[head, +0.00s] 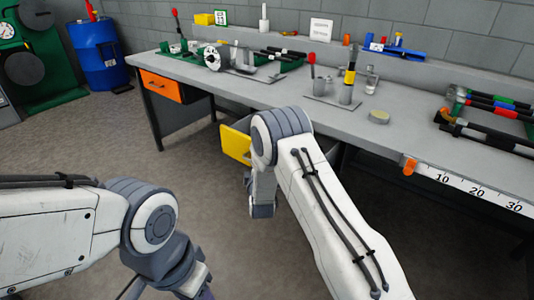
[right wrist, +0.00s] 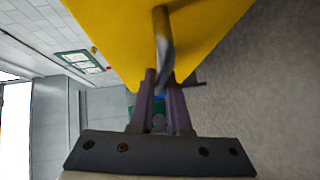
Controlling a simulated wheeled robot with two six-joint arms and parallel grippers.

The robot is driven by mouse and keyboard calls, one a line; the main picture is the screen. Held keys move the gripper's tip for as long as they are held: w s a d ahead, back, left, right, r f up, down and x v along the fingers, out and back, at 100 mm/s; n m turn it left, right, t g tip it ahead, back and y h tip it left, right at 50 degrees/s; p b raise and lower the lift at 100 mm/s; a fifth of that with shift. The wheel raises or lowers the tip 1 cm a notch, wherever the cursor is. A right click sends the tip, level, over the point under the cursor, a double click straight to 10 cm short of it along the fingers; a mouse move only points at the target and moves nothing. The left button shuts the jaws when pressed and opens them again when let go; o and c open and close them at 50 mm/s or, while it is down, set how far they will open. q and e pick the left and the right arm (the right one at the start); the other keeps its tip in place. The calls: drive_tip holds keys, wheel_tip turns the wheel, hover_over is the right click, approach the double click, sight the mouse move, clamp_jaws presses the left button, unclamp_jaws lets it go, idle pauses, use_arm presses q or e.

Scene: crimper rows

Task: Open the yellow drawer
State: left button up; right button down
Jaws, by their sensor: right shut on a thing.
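The yellow drawer (head: 235,145) is under the workbench, left of my right arm, which covers part of it. Its front seems to stand out from the bench, with a bit of drawer side showing behind it; how far out is hidden. In the right wrist view the yellow front (right wrist: 105,35) fills the top, with a grey bar handle (right wrist: 162,35). My right gripper (right wrist: 160,78) is shut on the handle's end. In the head view its fingers are hidden behind my wrist. My left arm is at the lower left; its fingers are out of the picture.
An orange drawer (head: 160,86) is shut at the bench's left end. The workbench (head: 290,97) carries tools, stands and a small yellowish disc (head: 379,117). A blue barrel (head: 100,55) stands at the far left. The floor (head: 110,140) before the bench is clear.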

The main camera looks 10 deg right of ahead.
drive_tip(key=s+a, duration=0.5)
drive_tip(key=a, duration=0.1)
drive_tip(key=shift+p, duration=0.35)
drive_tip(key=shift+a+f, duration=0.1)
drive_tip(key=c, duration=0.9)
unclamp_jaws()
drive_tip(key=s, duration=0.3)
drive_tip(key=s+r, duration=0.1)
drive_tip(key=s, duration=0.3)
drive_tip(key=s+a, duration=0.1)
drive_tip(key=s, duration=0.2)
drive_tip(key=shift+s+a+r+p, duration=0.1)
drive_tip(key=shift+s+r+p, duration=0.05)
drive_tip(key=shift+r+p, duration=0.2)
